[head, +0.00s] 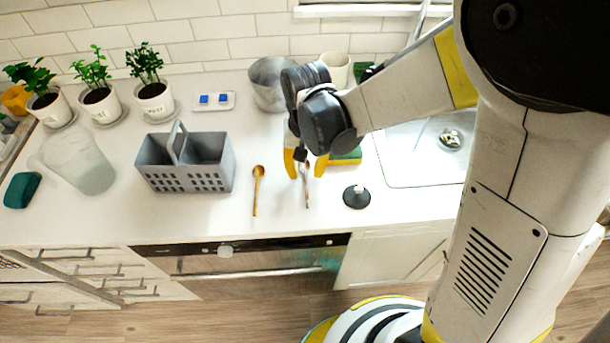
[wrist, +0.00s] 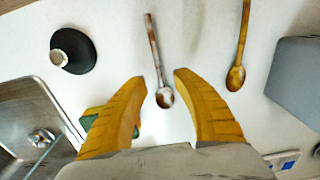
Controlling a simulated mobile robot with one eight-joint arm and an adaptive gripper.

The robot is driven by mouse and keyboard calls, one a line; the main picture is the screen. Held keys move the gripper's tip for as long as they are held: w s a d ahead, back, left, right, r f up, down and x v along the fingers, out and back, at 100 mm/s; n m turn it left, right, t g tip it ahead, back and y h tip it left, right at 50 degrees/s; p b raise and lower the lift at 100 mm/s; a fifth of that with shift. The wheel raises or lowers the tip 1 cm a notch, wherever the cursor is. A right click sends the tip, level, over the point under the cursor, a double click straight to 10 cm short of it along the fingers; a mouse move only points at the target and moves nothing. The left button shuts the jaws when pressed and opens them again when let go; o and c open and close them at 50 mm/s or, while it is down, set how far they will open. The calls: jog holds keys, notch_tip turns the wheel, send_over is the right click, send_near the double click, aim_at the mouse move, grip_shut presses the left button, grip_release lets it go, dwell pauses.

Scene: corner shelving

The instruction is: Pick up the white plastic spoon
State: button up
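A slim spoon (wrist: 153,45) with a pale, shiny bowl and a brownish-grey handle lies on the white counter. Its material is hard to tell; no plainly all-white spoon shows. In the head view the handle of this spoon (head: 307,194) points toward the front edge. My gripper (head: 306,174) is open above it, with yellow fingers on either side. In the wrist view my gripper (wrist: 159,76) has the spoon's bowl between its spread fingers, seemingly without contact. The exact height of the fingertips above the counter is unclear.
A wooden spoon (head: 257,189) lies to the left, beside a grey caddy (head: 185,180). A black round object (head: 356,197) stands to the right, before the sink (head: 425,170). A green-and-yellow sponge (head: 347,157) is behind my gripper. The front counter strip is clear.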

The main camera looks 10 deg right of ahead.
notch_tip(320, 180, down, 2)
jog(key=shift+f, duration=0.15)
grip_shut()
jog(key=shift+r, duration=0.75)
notch_tip(320, 180, up, 3)
jog(key=shift+r+p, duration=0.1)
jog(key=shift+p, duration=0.85)
jog(key=d+r+p, duration=0.1)
jog(key=d+r, duration=0.2)
jog(key=d, duration=0.2)
jog(key=w+d+r+p, duration=0.1)
jog(key=d+r+p, duration=0.1)
jog(key=d, duration=0.4)
jog(key=shift+w+d+r, duration=0.25)
jog(key=shift+d+r, duration=0.05)
jog(key=shift+r, duration=0.45)
